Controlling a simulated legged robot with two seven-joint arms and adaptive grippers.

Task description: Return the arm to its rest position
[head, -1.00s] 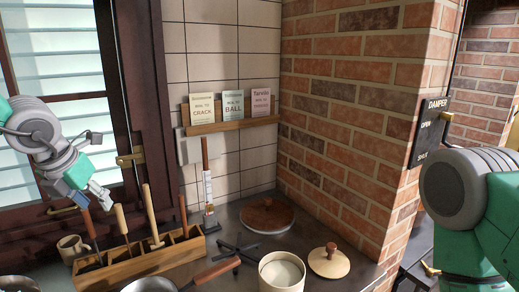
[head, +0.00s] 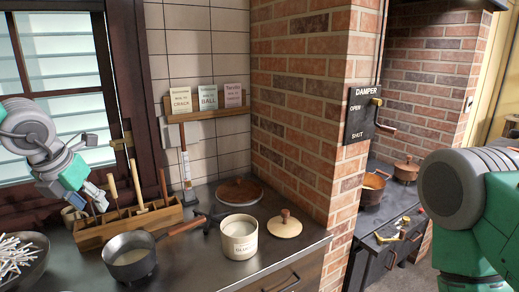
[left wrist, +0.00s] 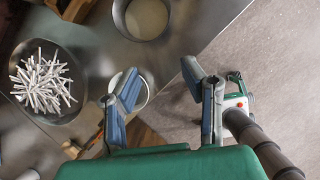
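My left arm comes in from the left in the head view, bent in front of the window. Its gripper (head: 92,198) hangs pointing down, overlapping the left end of the wooden tool rack (head: 90,238) in the picture. In the left wrist view the same gripper (left wrist: 162,88) has its two blue-grey fingers well apart, with nothing held between them. A white round vessel (left wrist: 146,96) shows partly behind the left finger there. My right arm fills the right edge of the head view; its gripper is not in view.
A bowl of white sticks (head: 14,262), a saucepan (head: 130,262), a cream crock (head: 239,240) and a wooden lid (head: 285,226) stand on the dark counter (head: 205,268). A brick pillar (head: 300,120) carries the damper plate (head: 362,118). A stove (head: 392,222) is beyond it.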

